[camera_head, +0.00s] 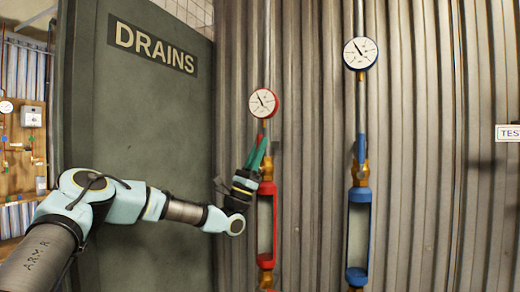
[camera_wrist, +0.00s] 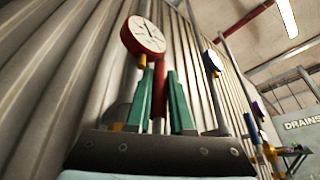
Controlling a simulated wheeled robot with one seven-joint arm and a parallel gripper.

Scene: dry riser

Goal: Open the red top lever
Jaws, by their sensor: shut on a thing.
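The red top lever (camera_wrist: 159,88) stands upright between the two green fingers of my gripper (camera_wrist: 160,100) in the wrist view. In the head view my gripper (camera_head: 257,152) reaches the red riser just below its red-rimmed gauge (camera_head: 263,103), and the fingers hide most of the lever. The fingers are shut on the lever. A brass fitting and the red sight-glass frame (camera_head: 266,188) sit below it on the same pipe. The red gauge (camera_wrist: 147,36) also shows above the fingers in the wrist view.
To the right, a blue riser carries a blue-rimmed gauge (camera_head: 360,53), an upright blue lever (camera_head: 361,148) and a blue frame (camera_head: 359,225). A corrugated wall (camera_head: 430,150) stands behind. A dark green DRAINS panel (camera_head: 150,120) stands left, behind my arm.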

